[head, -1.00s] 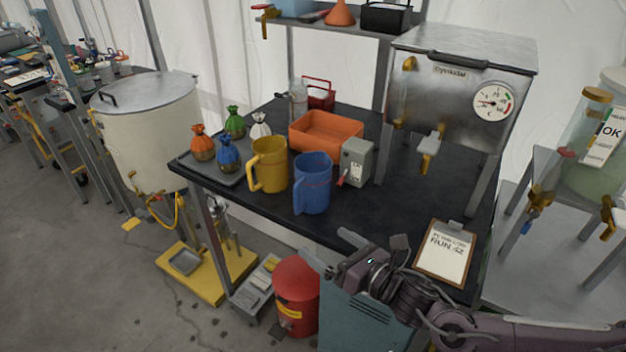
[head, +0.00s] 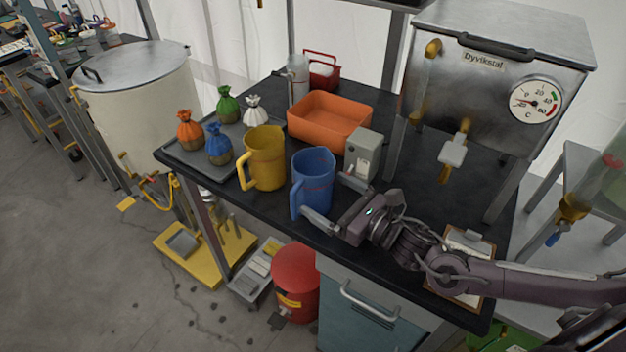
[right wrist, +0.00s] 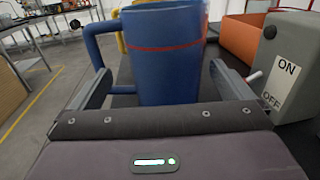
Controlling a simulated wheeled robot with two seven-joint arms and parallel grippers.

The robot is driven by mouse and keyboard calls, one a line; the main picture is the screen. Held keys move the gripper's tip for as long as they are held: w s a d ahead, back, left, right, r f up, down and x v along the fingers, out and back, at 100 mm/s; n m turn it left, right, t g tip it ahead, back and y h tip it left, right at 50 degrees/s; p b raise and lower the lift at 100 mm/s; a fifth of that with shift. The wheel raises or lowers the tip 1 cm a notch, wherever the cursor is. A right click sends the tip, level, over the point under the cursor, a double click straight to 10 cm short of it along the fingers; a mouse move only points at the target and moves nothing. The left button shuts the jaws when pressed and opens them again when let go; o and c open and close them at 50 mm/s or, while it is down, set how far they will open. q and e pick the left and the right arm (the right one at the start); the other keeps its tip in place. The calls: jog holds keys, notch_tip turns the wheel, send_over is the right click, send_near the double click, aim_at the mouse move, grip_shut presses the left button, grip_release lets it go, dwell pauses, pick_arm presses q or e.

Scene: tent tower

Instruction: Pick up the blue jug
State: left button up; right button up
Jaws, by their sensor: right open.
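The blue jug (head: 314,180) stands upright on the black table, with its handle toward the front left. My right gripper (head: 330,202) is open at the jug's right front side, its fingers pointing toward the jug. In the right wrist view the jug (right wrist: 166,60) stands between the two open fingers (right wrist: 165,85), and its handle shows at the left. I cannot tell whether either finger touches it. My left gripper is in neither current view.
A yellow jug (head: 265,158) stands left of the blue one. A grey switch box (head: 363,155) stands close behind right, an orange bin (head: 330,122) behind. A tray (head: 188,157) holds several tied bags. A clipboard (head: 462,296) lies under my right arm.

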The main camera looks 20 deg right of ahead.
jog(key=x, duration=0.2)
jog(key=p+x, duration=0.1)
jog(key=x, duration=0.1)
jog(key=shift+w+d, duration=0.15)
jog(key=shift+w, duration=0.5)
jog(key=c, duration=0.8)
pick_arm(q)
jog(key=shift+w+r, duration=0.25)
jog(key=shift+r, duration=0.55)
pick_arm(e)
jog(key=shift+c, duration=1)
